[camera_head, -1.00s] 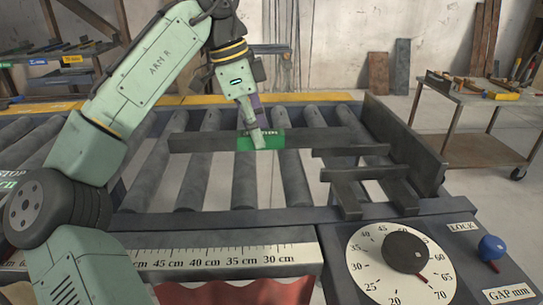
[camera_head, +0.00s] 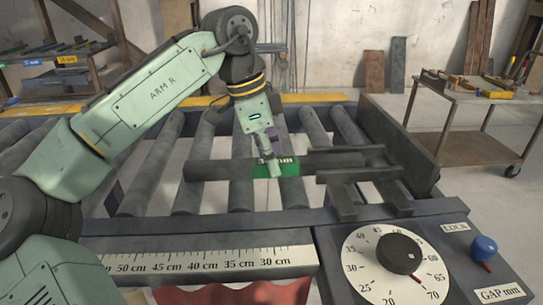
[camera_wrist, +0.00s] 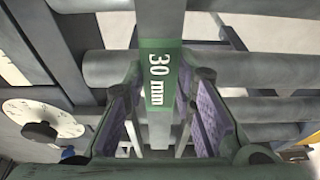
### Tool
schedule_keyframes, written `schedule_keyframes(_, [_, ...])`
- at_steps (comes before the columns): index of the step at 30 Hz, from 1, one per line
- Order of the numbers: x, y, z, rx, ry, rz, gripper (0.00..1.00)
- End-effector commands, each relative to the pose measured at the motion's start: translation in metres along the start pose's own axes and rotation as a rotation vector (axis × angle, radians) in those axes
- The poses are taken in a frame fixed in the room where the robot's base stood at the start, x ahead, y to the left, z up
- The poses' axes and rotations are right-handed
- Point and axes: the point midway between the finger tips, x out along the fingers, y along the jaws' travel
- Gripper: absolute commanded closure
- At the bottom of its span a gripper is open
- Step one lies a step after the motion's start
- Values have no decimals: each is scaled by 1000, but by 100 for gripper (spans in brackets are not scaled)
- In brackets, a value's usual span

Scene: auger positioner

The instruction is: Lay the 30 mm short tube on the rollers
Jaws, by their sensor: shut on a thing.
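The 30 mm tube is a long dark grey square bar (camera_head: 220,170) with a green band marked 30 mm, which also shows in the wrist view (camera_wrist: 160,80). My gripper (camera_head: 270,163) is shut on it at the green band, with the fingers on either side. The tube lies crosswise over the grey rollers (camera_head: 200,190). I cannot tell whether it touches them or is slightly above. Its right end points toward the dark stop bars (camera_head: 350,176), and where it ends among them is unclear.
A tall dark fence plate (camera_head: 402,145) stands right of the stop bars. In front are a centimetre ruler (camera_head: 200,264) and a panel with a gap dial (camera_head: 360,280) and blue lock knob (camera_head: 484,246). A tool cart (camera_head: 470,120) stands back right. Rollers left of the tube are bare.

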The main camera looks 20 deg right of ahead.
Motion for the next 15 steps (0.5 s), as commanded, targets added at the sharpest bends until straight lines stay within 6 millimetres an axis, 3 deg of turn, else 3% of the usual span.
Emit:
schedule_keyframes(9, [0, 0, 0, 0, 0, 0, 55])
schedule_keyframes(15, [0, 0, 0, 0, 0, 0, 55])
